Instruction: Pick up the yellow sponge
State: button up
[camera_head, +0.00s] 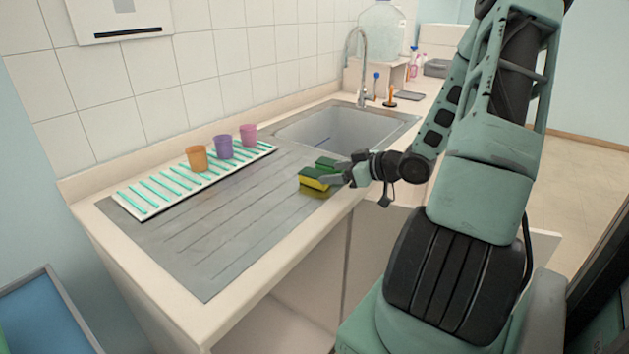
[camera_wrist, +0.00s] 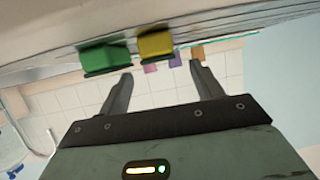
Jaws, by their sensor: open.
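The yellow sponge (camera_head: 313,184) lies on the metal drainboard near the counter's front edge, with a dark green top face. It also shows in the wrist view (camera_wrist: 155,44), beside a green sponge (camera_wrist: 102,57). The green sponge is partly hidden behind the yellow one and my gripper in the head view (camera_head: 326,163). My gripper (camera_wrist: 161,69) is open and empty. It is low at the sponges, its fingers pointing left in the head view (camera_head: 336,176). In the wrist view the yellow sponge lies ahead, within the gap between the fingertips; contact cannot be told.
A white striped rack (camera_head: 150,196) lies at the back of the drainboard, with an orange cup (camera_head: 197,158), a purple cup (camera_head: 223,147) and a pink cup (camera_head: 249,135). The sink (camera_head: 340,128) is behind the sponges. The drainboard's left front is clear.

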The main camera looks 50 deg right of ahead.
aim_at(317, 174)
jog(key=shift+x, duration=3.5)
jog(key=c, duration=1)
